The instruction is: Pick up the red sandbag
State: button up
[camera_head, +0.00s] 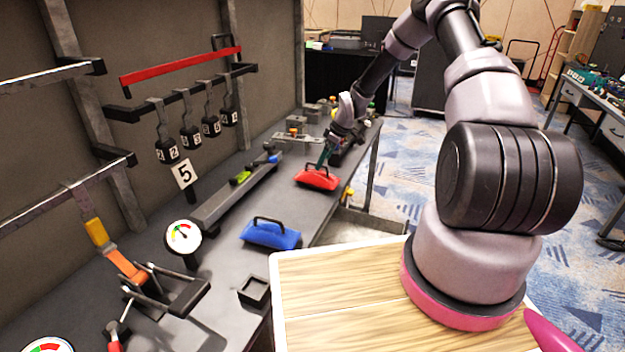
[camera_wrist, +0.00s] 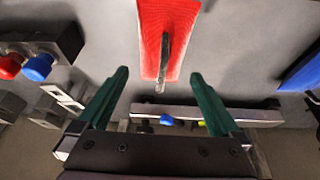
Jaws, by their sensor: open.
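The red sandbag (camera_head: 317,180) lies on the grey bench top and has a dark handle on top. In the wrist view the red sandbag (camera_wrist: 180,20) is at the top centre, with its handle standing up toward the camera. My gripper (camera_head: 324,160) is just above the sandbag in the head view. In the wrist view my gripper (camera_wrist: 158,78) has its two green fingers spread wide and nothing between them. The handle's near end is just ahead of the gap between the fingertips, apart from both.
A blue sandbag (camera_head: 270,235) lies nearer on the bench (camera_head: 225,270). A dark rail (camera_head: 235,195) with coloured parts runs left of the red sandbag. Hanging numbered weights (camera_head: 190,137) and a gauge (camera_head: 183,236) are further left. A wooden-topped surface (camera_head: 345,300) is in front.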

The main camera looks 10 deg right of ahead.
aim_at(318, 173)
jog(key=x, duration=0.3)
jog(key=shift+f, duration=0.3)
jog(key=shift+s+x, duration=0.15)
jog(key=shift+x, duration=1.2)
jog(key=shift+s+x, duration=0.1)
jog(key=shift+x, duration=1.3)
grip_shut()
jog(key=shift+w, duration=0.1)
